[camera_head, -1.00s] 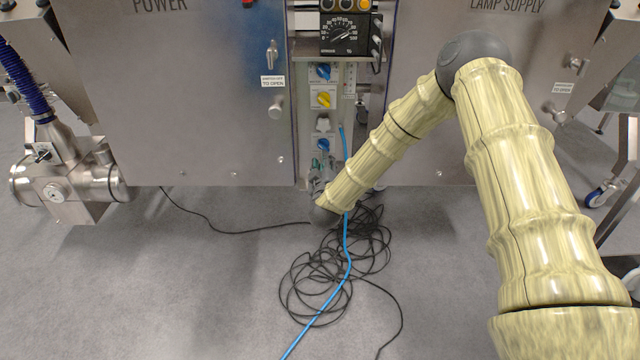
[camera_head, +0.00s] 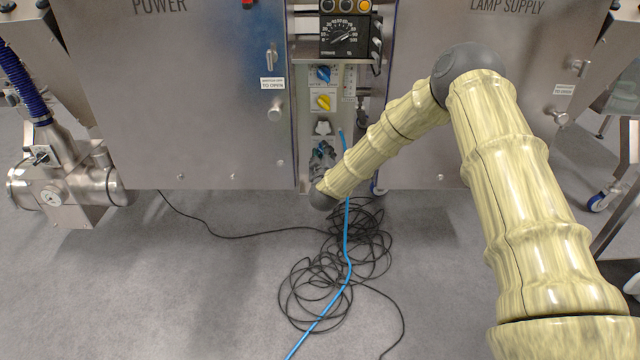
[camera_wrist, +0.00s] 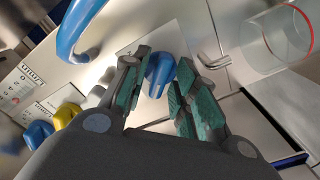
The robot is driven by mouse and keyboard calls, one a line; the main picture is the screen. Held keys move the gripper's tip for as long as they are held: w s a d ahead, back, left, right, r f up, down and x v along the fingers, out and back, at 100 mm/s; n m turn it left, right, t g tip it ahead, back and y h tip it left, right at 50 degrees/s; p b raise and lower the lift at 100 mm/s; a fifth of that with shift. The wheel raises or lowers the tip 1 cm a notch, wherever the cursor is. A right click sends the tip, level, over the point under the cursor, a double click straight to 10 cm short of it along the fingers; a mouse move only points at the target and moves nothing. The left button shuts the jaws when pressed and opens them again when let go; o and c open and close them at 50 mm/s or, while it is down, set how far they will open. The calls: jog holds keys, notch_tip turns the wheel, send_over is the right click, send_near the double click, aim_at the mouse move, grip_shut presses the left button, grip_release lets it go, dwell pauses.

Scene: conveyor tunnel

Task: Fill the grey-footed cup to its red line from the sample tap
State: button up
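In the wrist view a blue lever-like knob (camera_wrist: 160,72) on a pale plate shows between the fingertips of my gripper (camera_wrist: 164,68). The green-padded fingers stand apart, one on each side of it; I cannot tell whether they touch it. A clear cup (camera_wrist: 270,42) with a red line round it shows at the upper right, beside my right finger and apart from it. Its foot is not clear to see. In the head view my gripper (camera_head: 322,155) is at the low end of the narrow centre panel, partly hidden by my wrist. The cup cannot be made out there.
Above on the panel are a white knob (camera_head: 323,128), a yellow knob (camera_head: 323,102) and another blue knob (camera_head: 323,74). A blue hose (camera_head: 347,235) runs down from the panel across a tangled black cable (camera_head: 310,295). Steel cabinet doors (camera_head: 190,100) flank the panel.

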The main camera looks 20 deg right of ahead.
jog(key=shift+c, duration=0.2)
grip_shut()
jog(key=m, duration=0.8)
jog(key=shift+f, duration=0.1)
dwell(6.5)
